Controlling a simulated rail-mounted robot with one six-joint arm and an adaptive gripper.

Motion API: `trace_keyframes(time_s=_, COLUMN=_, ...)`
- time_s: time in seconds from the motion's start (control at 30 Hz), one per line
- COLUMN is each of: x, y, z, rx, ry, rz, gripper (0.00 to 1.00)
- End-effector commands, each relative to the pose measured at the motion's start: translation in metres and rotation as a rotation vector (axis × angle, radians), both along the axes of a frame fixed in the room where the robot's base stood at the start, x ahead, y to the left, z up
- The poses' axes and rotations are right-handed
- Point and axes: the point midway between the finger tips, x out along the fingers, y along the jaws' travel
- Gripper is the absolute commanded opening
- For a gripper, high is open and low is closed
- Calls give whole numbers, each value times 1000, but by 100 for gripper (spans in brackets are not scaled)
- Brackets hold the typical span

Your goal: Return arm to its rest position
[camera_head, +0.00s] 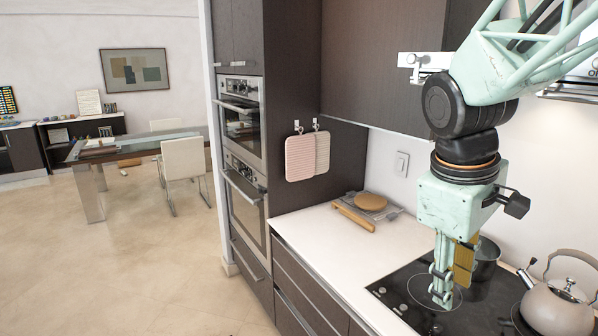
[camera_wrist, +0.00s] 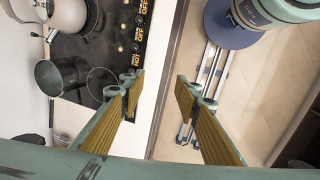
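My gripper (camera_head: 453,279) hangs from the mint-green arm at the right of the head view, fingers pointing down, in front of the cooktop (camera_head: 408,288). In the wrist view my gripper (camera_wrist: 160,90) is open and empty, with its two yellow-padded fingers well apart. White counter edge and floor show between them. The upper oven (camera_head: 241,125) and lower oven (camera_head: 245,195) are stacked at the left of the counter, with both doors closed. My gripper is well to the right of them.
A kettle (camera_head: 558,305) and a dark pot (camera_head: 487,258) stand on the cooktop close to my gripper. The floor (camera_head: 130,260) at left is clear.

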Motion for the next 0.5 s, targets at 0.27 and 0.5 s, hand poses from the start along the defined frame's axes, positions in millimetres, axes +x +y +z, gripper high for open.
trace_keyframes(time_s=0.27, x=-35, y=11, z=19, rx=49, ry=-63, rz=-107, gripper=30)
trace_keyframes(time_s=0.5, x=-65, y=22, z=30, rx=95, ry=-110, rz=-198, gripper=30)
